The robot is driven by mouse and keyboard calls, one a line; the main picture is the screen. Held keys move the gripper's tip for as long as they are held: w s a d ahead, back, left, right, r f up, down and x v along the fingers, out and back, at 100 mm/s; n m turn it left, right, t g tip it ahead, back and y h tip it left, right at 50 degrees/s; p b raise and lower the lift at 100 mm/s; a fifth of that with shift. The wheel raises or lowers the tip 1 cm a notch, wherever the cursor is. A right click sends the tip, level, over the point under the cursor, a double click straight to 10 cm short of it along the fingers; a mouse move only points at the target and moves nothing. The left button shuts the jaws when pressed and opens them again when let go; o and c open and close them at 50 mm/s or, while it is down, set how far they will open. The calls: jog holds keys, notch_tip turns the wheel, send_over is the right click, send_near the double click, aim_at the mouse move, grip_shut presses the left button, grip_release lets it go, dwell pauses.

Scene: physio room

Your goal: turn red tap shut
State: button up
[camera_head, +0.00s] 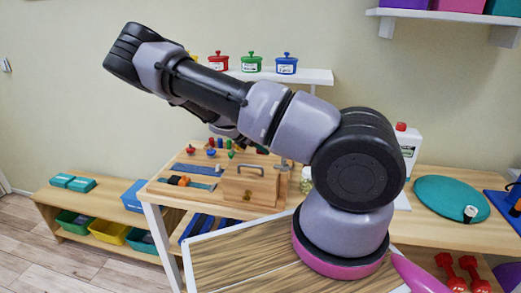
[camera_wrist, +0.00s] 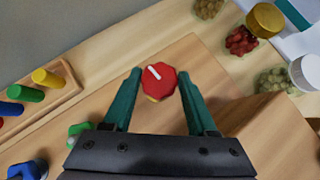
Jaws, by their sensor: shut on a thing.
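In the wrist view the red tap (camera_wrist: 162,86) is a faceted red knob with a white line on top. The line slants from upper left to lower right. My gripper (camera_wrist: 160,76) has its two dark green fingers on either side of the knob, closed on it. The knob is still over the wooden board, with a bit of yellow showing under its lower edge. In the head view my arm reaches over the bench and hides the gripper; I cannot make out the red tap for certain there.
A green knob (camera_wrist: 80,129) and a blue knob (camera_wrist: 28,170) lie at lower left. A peg block (camera_wrist: 40,95) with coloured pegs stands left. Jars (camera_wrist: 241,41) stand upper right. A wooden box (camera_head: 254,182) with a handle stands on the bench.

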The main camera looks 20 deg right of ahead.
jog(key=m+g, duration=0.1)
jog(key=m, duration=0.1)
jog(key=m+g, duration=0.1)
jog(key=shift+w+a+m+g, duration=0.1)
jog(key=shift+w+m+g, duration=0.2)
jog(key=shift+m+g, duration=0.1)
jog(key=m+g, duration=0.2)
jog(key=m, duration=0.1)
jog(key=shift+w+f+m+g, duration=0.1)
jog(key=shift+w+m+g, duration=0.05)
jog(key=shift+m+g, duration=0.2)
jog(key=m+g+y, duration=0.1)
jog(key=m+g, duration=0.1)
jog(key=m+g+y, duration=0.1)
jog(key=m+g, duration=0.1)
jog(key=m, duration=0.1)
jog(key=shift+w+m+y, duration=0.15)
jog(key=shift+m+y, duration=0.1)
jog(key=shift+y, duration=0.05)
jog(key=shift+m, duration=0.3)
jog(key=shift+d, duration=0.2)
jog(key=o, duration=1.4)
jog(key=shift+c, duration=0.2)
